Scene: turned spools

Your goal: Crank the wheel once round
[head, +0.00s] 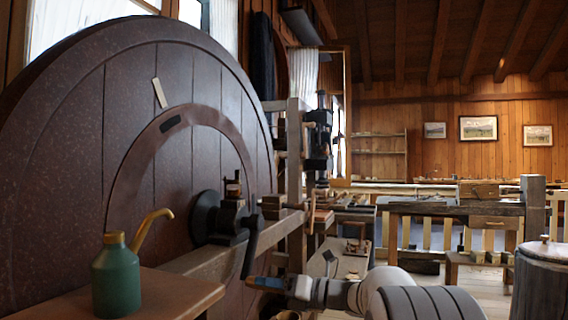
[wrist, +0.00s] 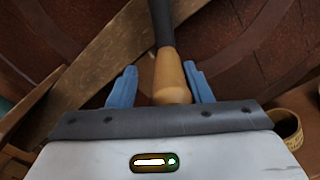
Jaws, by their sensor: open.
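The big dark brown wheel (head: 75,170) fills the left of the head view. Its black hub (head: 215,217) sits right of centre, and a dark crank arm (head: 250,245) hangs down from there. In the wrist view the crank arm (wrist: 160,22) comes down from the top and ends in a pale wooden handle (wrist: 170,75). My gripper (head: 262,283) is at the low end of the crank. In the wrist view its blue fingers (wrist: 160,88) are open, one on each side of the handle, with a gap showing on both sides. In the head view the handle is not clearly visible.
A green oil can (head: 116,275) with a yellow spout stands on a wooden ledge (head: 165,298) at front left. A wooden beam (head: 225,258) runs past the wheel. A round container (wrist: 287,130) is right of my gripper. A barrel (head: 540,285) stands at right.

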